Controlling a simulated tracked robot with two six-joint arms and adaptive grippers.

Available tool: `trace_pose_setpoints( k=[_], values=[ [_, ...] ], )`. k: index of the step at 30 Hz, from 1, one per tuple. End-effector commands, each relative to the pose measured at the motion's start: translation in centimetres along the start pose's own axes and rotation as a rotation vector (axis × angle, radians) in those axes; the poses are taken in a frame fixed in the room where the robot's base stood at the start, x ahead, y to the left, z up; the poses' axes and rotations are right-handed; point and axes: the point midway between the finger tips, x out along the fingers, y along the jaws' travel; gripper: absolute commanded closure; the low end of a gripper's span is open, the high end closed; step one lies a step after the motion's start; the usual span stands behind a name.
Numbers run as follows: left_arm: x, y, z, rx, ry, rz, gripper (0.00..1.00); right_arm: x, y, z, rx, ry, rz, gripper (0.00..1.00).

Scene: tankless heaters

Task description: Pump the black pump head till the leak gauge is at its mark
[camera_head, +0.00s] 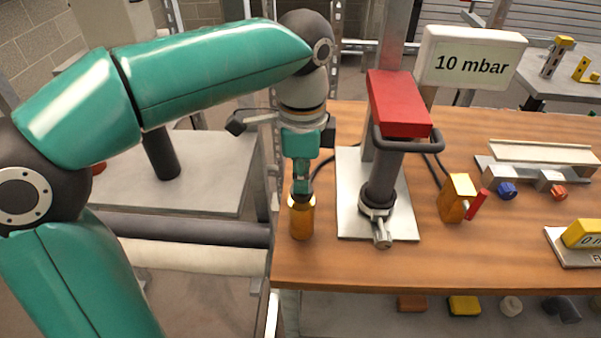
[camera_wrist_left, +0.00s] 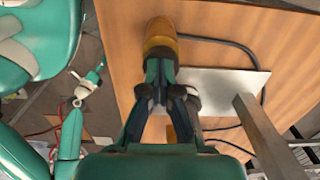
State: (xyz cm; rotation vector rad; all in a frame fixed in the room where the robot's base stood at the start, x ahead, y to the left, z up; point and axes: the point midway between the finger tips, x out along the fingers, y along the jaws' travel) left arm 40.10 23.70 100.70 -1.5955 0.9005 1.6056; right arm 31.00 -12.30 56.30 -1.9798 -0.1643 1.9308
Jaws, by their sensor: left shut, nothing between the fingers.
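An amber cylinder (camera_head: 301,218) stands upright at the table's left edge and also shows in the left wrist view (camera_wrist_left: 160,42). A black hose runs from near it. A black pump head is not distinct from the dark fingers above the cylinder. My left gripper (camera_head: 302,187) is shut and empty, pointing down right over the cylinder's top; whether it touches cannot be told. In the left wrist view its fingertips (camera_wrist_left: 161,66) meet at the cylinder. A white display (camera_head: 474,64) reads 10 mbar; no mark shows on it. My right gripper is not in view.
Right of the cylinder, a metal plate (camera_head: 348,205) carries a black upright (camera_head: 380,185) with a black loop handle and a red block (camera_head: 398,103) above. A brass block (camera_head: 457,197) with a red lever stands farther right. A yellow gauge (camera_head: 588,234) is cut off.

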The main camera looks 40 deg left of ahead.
Motion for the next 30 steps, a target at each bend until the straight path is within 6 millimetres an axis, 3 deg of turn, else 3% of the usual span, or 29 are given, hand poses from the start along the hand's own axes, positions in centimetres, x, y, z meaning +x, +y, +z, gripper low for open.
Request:
trace_pose_setpoints(
  k=[1,5,12,18,30],
  values=[
    [-1.3,0.1,-0.1,0.001,0.001,-0.001,1.0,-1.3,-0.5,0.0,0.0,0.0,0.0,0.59],
    [-3.6,0.1,-0.1,0.001,0.005,-0.005,1.0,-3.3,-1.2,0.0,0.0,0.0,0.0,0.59],
    [-8.6,0.0,-0.1,-0.001,0.009,-0.01,1.0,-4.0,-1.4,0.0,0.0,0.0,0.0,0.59],
    [-11.8,0.0,-0.1,0.0,0.008,-0.01,1.0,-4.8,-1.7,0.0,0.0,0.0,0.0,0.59],
    [-12.9,0.1,-0.1,0.001,0.007,-0.009,1.0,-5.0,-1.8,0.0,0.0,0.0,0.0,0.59]
  ],
)
